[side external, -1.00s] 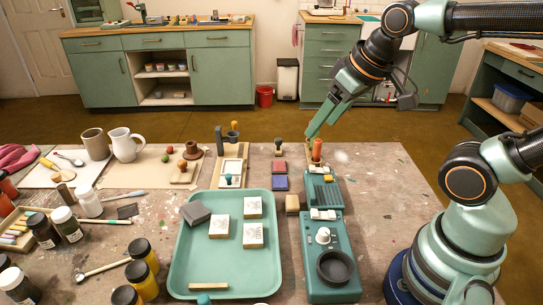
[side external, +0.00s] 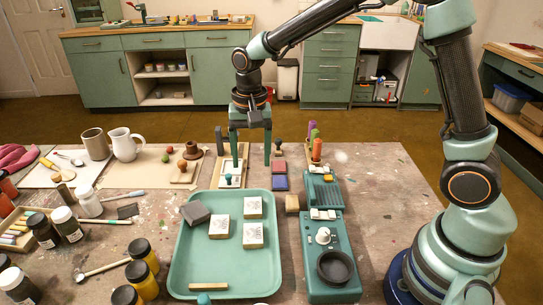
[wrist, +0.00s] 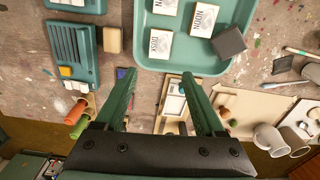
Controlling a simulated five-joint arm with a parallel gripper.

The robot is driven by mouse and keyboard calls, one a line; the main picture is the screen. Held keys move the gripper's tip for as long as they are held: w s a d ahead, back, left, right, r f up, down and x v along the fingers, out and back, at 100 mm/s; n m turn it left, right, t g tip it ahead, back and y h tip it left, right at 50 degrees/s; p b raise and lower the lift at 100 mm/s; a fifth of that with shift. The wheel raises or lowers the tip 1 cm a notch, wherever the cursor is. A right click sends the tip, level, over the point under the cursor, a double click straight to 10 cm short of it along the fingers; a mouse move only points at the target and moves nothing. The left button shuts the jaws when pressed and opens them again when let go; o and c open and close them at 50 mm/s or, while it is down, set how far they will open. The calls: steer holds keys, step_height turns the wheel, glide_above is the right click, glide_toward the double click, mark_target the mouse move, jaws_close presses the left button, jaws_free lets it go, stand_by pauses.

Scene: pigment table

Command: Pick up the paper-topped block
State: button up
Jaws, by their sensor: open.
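Three pale blocks with printed paper tops stand on the teal tray (side external: 181,270): one at the back right (side external: 252,207), one at the middle left (side external: 219,226) and one at the front right (side external: 253,235). In the wrist view, one top reads NOON (wrist: 204,19) and another DUSK (wrist: 159,42); the third is cut by the top edge. My gripper (side external: 251,163) is open and empty, pointing down just behind the tray's far edge. In the wrist view its fingers (wrist: 159,76) are spread, with the blocks beyond their tips.
A dark grey block (side external: 195,213) lies beside the paper-topped blocks. A wooden strip (side external: 208,286) lies at the tray's front. A framed board (side external: 232,170) stands behind the tray, close to my left finger. A green machine (side external: 322,257) is to the right, with ink pads (side external: 280,183) behind the tray.

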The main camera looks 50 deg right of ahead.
steer(key=f, duration=0.2)
glide_above(253, 205)
steer(key=f, duration=0.6)
steer(key=shift+w, duration=0.2)
steer(key=shift+s+f, duration=0.15)
steer(key=shift+f, duration=1.15)
steer(key=shift+s+f, duration=0.1)
steer(key=shift+f, duration=1.2)
steer(key=c, duration=1.1)
steer(key=shift+r, duration=0.1)
